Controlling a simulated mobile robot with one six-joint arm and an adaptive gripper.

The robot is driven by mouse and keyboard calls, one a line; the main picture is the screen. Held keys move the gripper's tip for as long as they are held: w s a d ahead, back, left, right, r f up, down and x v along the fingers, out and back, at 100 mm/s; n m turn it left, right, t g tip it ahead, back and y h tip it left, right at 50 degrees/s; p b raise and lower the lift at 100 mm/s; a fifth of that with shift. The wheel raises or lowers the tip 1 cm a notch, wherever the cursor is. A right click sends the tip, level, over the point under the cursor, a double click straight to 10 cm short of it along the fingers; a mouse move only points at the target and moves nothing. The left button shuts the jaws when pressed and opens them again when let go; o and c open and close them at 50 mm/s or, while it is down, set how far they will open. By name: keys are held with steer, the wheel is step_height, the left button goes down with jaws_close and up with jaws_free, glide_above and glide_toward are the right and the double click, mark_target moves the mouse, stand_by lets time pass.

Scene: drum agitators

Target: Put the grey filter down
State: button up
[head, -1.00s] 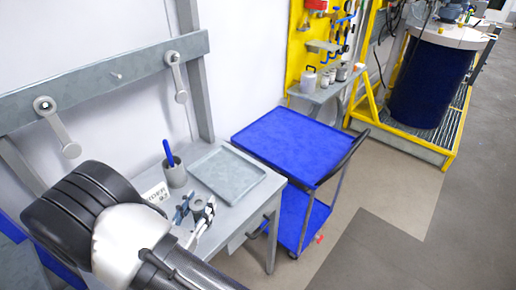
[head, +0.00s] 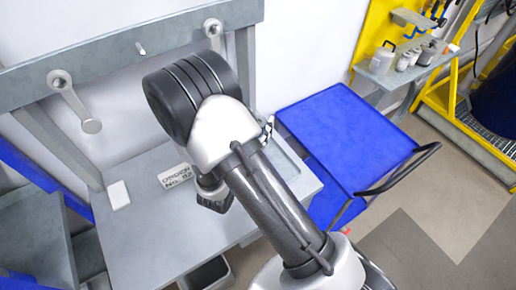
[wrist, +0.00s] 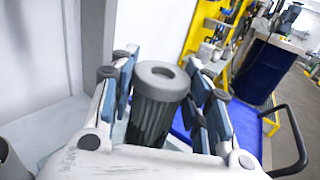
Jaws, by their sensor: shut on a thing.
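The grey filter (wrist: 152,115), a dark ribbed cylinder with a lighter round top and a hole in it, stands roughly upright between the blue-padded fingers of my gripper (wrist: 166,98) in the wrist view. The fingers are shut on it. Its lower end is hidden by the gripper body, so I cannot tell whether it touches anything. In the head view my arm hides the filter and most of the gripper, over the right part of the grey workbench (head: 140,238).
An order sign (head: 175,176) and a white card (head: 118,195) are on the bench. A grey tray (head: 291,163) is mostly hidden behind my arm. Right of the bench stands a blue cart (head: 345,130) with a clear top. Its black handle (head: 400,172) sticks out.

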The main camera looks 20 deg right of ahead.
step_height(320, 180, down, 10)
steer(key=shift+b, duration=1)
steer(key=shift+f, duration=0.1)
steer(key=shift+f, duration=0.15)
steer(key=o, duration=1.1)
